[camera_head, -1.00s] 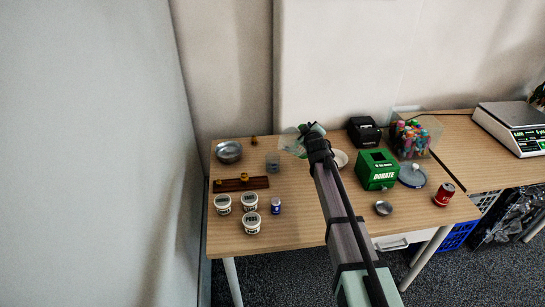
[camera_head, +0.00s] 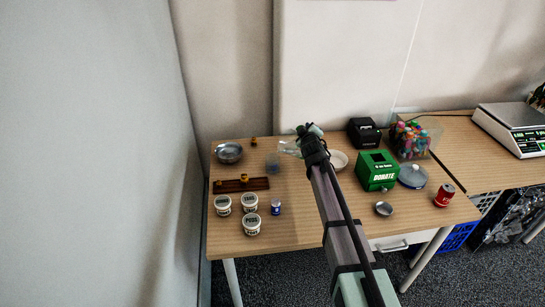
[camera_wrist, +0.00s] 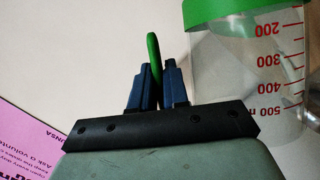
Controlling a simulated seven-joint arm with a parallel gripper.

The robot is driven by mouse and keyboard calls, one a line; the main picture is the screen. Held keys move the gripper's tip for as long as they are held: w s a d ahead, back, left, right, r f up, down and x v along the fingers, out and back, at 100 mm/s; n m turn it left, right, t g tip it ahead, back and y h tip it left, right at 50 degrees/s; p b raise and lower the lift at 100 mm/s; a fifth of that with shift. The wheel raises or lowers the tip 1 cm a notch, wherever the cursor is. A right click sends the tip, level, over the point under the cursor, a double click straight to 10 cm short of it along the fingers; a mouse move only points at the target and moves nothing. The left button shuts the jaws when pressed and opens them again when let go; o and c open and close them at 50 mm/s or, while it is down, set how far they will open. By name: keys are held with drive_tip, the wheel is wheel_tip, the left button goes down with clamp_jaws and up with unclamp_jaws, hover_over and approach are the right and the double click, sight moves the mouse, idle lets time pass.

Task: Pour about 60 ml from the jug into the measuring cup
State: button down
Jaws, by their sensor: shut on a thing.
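The jug (camera_head: 289,147) is clear with green parts. It is tilted, with its mouth end towards the left, above and right of the measuring cup (camera_head: 273,164), a small clear cup standing on the table. In the wrist view the jug (camera_wrist: 255,75) shows a green band and red marks from 200 to 500. My gripper (camera_wrist: 158,75) is shut on the jug's green handle (camera_wrist: 154,55); it also shows in the head view (camera_head: 306,134). I cannot make out a stream or the liquid levels.
A metal bowl (camera_head: 229,153), a wooden rack (camera_head: 240,185), labelled white tubs (camera_head: 250,203) and a small blue can (camera_head: 276,208) stand around the cup. A white bowl (camera_head: 339,160), a green donation box (camera_head: 378,170) and a black device (camera_head: 364,132) stand right of my arm.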

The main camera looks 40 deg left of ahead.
drive_tip(key=shift+s+a+r, duration=0.15)
drive_tip(key=shift+s+r, duration=0.05)
drive_tip(key=shift+s, duration=0.05)
drive_tip(key=shift+s+a+r+n+t+b, duration=0.3)
drive_tip(key=shift+r+n+t+b, duration=0.15)
drive_tip(key=shift+b, duration=1.25)
idle(1.2)
drive_tip(key=shift+d, duration=0.1)
drive_tip(key=shift+w+d+f+m+g, duration=0.25)
drive_tip(key=shift+w+f+m, duration=0.15)
drive_tip(key=shift+f+m, duration=0.1)
drive_tip(key=shift+w+d+f+m+g, duration=0.25)
drive_tip(key=shift+w+d+m+g, duration=0.1)
drive_tip(key=shift+m, duration=0.1)
drive_tip(key=shift+w, duration=0.15)
drive_tip(key=shift+w+d+f+m+g+p, duration=0.15)
drive_tip(key=shift+w+f+m+g+p, duration=0.1)
drive_tip(key=shift+f, duration=0.25)
drive_tip(key=shift+w+d+f+m+g+p, duration=0.1)
drive_tip(key=shift+w+d+f+m+p, duration=0.15)
drive_tip(key=shift+f, duration=0.25)
drive_tip(key=shift+w+d+f+m+g+p, duration=0.1)
drive_tip(key=shift+f+m+g+p, duration=0.15)
drive_tip(key=shift+f, duration=0.25)
drive_tip(key=shift+w+d+f+m, duration=0.1)
drive_tip(key=shift+w+d+m, duration=0.05)
drive_tip(key=shift+w+m, duration=0.1)
drive_tip(key=shift+w+d, duration=0.1)
